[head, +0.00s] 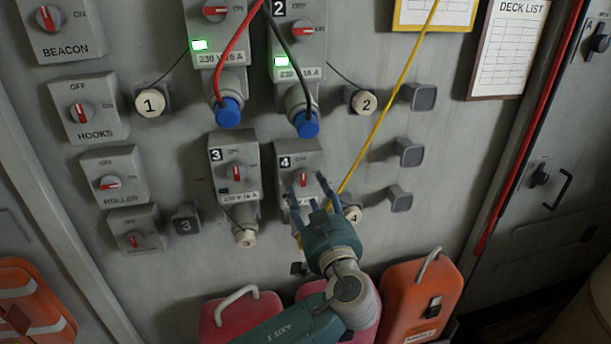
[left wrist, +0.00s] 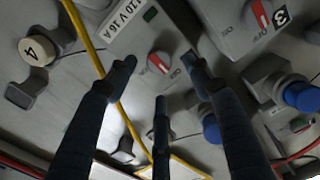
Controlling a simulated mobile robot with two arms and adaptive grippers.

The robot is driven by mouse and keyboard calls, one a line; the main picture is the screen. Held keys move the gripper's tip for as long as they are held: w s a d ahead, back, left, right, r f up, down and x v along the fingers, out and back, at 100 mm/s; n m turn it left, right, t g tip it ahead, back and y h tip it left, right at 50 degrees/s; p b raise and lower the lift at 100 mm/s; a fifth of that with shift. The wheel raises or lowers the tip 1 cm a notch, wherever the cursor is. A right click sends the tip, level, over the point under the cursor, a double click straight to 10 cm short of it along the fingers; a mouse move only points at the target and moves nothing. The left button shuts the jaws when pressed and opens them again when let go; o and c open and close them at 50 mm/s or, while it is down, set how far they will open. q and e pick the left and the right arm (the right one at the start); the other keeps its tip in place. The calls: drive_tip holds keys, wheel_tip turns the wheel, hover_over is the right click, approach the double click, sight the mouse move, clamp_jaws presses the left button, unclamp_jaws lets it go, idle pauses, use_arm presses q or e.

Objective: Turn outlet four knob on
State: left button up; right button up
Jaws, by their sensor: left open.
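The outlet four box (head: 288,158) is on the wall panel at the lower middle of the head view. Its red-handled knob (head: 303,180) stands about upright, unlike the sideways knobs of lit outlets one and two. My left gripper (head: 308,190) is open in front of the knob, its fingers spread around it. In the left wrist view the knob (left wrist: 160,62) shows between the fingertips, with no clear contact. The small indicator window (left wrist: 150,13) beside the 110 V 16 A label looks dark. My gripper hides the socket below the knob. My right gripper is out of view.
Outlet three (head: 234,165) is close on the left, with its knob upright. A yellow cable (head: 385,110) runs down beside my gripper. The number four cap (head: 353,215) hangs at its right. Red and orange cases (head: 420,300) stand below.

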sight(303, 180)
use_arm(q)
drive_tip(key=p+x, duration=0.1)
drive_tip(key=x, duration=0.2)
drive_tip(key=shift+w+a+r, duration=0.1)
drive_tip(key=shift+w+r, duration=0.05)
drive_tip(key=shift+w, duration=0.2)
drive_tip(key=shift+w+a+f, duration=0.1)
drive_tip(key=shift+w+f, duration=0.1)
drive_tip(key=shift+w, duration=0.1)
drive_tip(key=shift+c, duration=0.5)
